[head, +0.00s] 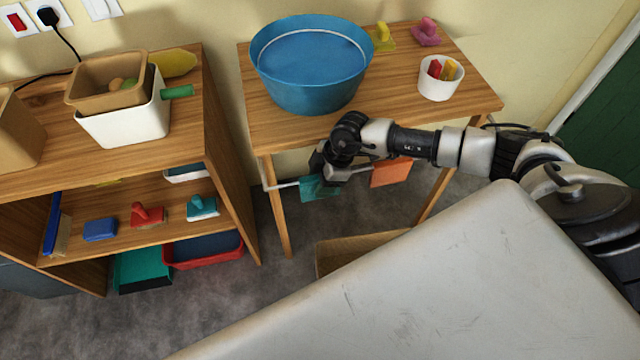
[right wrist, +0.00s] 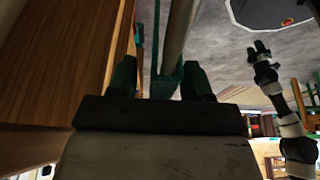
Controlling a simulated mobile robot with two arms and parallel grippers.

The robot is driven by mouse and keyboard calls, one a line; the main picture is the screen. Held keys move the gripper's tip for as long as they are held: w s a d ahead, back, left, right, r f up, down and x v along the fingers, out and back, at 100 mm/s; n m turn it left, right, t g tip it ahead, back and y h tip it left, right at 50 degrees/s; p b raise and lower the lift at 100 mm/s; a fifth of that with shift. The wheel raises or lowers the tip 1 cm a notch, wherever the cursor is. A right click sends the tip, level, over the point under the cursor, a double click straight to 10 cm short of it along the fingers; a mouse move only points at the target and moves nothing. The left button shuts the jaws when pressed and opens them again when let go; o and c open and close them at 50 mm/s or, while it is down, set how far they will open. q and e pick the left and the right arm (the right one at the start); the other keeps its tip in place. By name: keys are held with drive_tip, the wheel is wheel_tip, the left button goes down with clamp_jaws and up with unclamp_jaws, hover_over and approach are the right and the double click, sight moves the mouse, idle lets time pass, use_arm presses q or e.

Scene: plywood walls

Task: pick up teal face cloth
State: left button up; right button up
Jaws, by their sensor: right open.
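The teal face cloth (head: 318,188) hangs over a pale rail below the front edge of the right-hand table. My right gripper (head: 318,178) is at the cloth and partly hides it. In the right wrist view the dark fingers of my right gripper (right wrist: 160,80) are apart, with the rail and the teal cloth (right wrist: 165,85) between them. The fingers are not closed on the cloth. My left arm shows small at the right of the right wrist view, with its gripper (right wrist: 261,50) too small to judge.
An orange cloth (head: 391,172) hangs on the rail to the right. A blue basin (head: 312,88) and a white cup (head: 440,84) stand on the table (head: 400,105). A wooden shelf unit (head: 215,140) with brushes and trays stands left. A wooden box (head: 350,250) is below.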

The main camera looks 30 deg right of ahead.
drive_tip(key=shift+a+f, duration=0.1)
drive_tip(key=shift+f, duration=0.1)
drive_tip(key=c, duration=0.9)
clamp_jaws()
drive_tip(key=shift+r, duration=0.1)
